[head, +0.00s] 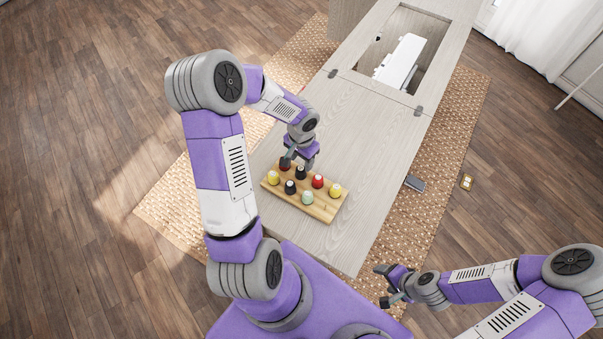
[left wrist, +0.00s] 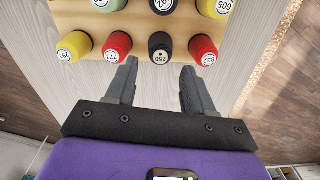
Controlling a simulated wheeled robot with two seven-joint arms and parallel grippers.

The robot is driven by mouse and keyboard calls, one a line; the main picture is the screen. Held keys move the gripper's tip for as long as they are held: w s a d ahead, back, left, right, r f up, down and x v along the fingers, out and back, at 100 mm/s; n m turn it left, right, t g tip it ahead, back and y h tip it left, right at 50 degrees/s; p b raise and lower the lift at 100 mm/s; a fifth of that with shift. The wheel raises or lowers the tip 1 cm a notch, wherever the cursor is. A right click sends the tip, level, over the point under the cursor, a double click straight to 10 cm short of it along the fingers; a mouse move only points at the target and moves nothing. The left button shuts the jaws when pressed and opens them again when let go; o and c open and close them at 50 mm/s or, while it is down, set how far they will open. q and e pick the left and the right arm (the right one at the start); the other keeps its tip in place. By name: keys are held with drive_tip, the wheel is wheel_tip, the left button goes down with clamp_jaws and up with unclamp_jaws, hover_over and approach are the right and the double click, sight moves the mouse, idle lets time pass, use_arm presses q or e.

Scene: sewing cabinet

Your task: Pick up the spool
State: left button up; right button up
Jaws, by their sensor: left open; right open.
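Several numbered spools stand in two rows on a wooden rack (head: 325,212) on the cabinet top. In the left wrist view the near row has a yellow spool (left wrist: 73,47), a red spool (left wrist: 117,46), a black spool (left wrist: 160,47) and another red spool (left wrist: 203,48). My left gripper (head: 298,162) is over the rack's far row, open and empty. In the left wrist view its fingers (left wrist: 158,78) point toward the black spool, one to each side, with that spool just beyond the tips. My right gripper (head: 381,286) is open and empty, off the cabinet's right side.
The pale wooden cabinet top (head: 375,140) is clear beyond the rack. A white sewing machine (head: 400,62) sits in the opening at the far end. A woven rug (head: 440,150) lies under the cabinet. A dark flat object (head: 415,183) is beside its right edge.

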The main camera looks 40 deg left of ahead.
sight(301, 169)
use_arm(q)
wheel_tip(301, 169, down, 6)
drive_tip(key=shift+s+f+b, duration=0.1)
drive_tip(key=shift+f+b, duration=0.15)
drive_tip(key=shift+b, duration=0.45)
drive_tip(key=c, duration=0.8)
drive_tip(key=shift+r, duration=0.1)
wheel_tip(301, 169, up, 10)
drive_tip(key=p, duration=0.2)
drive_tip(key=shift+p, duration=0.3)
